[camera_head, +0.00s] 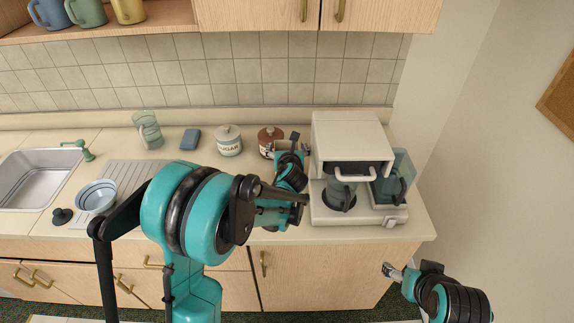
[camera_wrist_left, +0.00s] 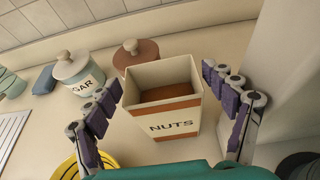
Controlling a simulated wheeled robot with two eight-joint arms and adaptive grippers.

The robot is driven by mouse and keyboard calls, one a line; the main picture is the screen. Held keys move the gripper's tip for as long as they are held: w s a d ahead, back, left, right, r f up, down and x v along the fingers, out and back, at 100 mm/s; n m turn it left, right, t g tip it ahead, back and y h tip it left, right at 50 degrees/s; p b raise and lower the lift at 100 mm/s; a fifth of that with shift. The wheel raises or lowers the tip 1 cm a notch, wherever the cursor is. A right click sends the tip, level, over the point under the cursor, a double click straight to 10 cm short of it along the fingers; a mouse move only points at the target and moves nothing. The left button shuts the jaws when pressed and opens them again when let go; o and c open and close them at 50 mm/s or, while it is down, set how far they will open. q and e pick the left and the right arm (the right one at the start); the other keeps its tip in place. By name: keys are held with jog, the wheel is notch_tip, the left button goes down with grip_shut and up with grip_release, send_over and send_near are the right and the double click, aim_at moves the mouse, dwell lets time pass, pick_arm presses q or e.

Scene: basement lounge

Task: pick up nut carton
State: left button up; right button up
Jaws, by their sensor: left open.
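The nut carton (camera_wrist_left: 170,124) is an open-topped, cream and orange-brown box lettered NUTS, with brown contents. In the left wrist view it stands on the counter between the spread fingers of my left gripper (camera_wrist_left: 162,80). The gripper is open, with a finger on each side of the carton; gaps show beside its lower walls. In the head view my left gripper (camera_head: 298,146) is over the counter just left of the coffee maker, and my arm hides the carton. My right gripper (camera_head: 391,271) is low at the right, in front of the cabinets; its jaw opening is unclear.
The coffee maker (camera_head: 350,130) stands close on the right. A sugar canister (camera_head: 229,142) and a brown canister (camera_head: 268,136) stand behind. A yellow-rimmed dish (camera_wrist_left: 68,170) is near the left finger in the wrist view. A bowl (camera_head: 96,196) sits by the sink (camera_head: 38,180).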

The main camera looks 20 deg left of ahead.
pick_arm(q)
jog(key=shift+w+a+f, duration=0.15)
jog(key=shift+w+f, duration=0.2)
jog(key=shift+w, duration=0.3)
jog(key=shift+s+r, duration=0.15)
jog(key=shift+c, duration=1.2)
jog(key=c, duration=1.4)
jog(key=shift+o, duration=0.2)
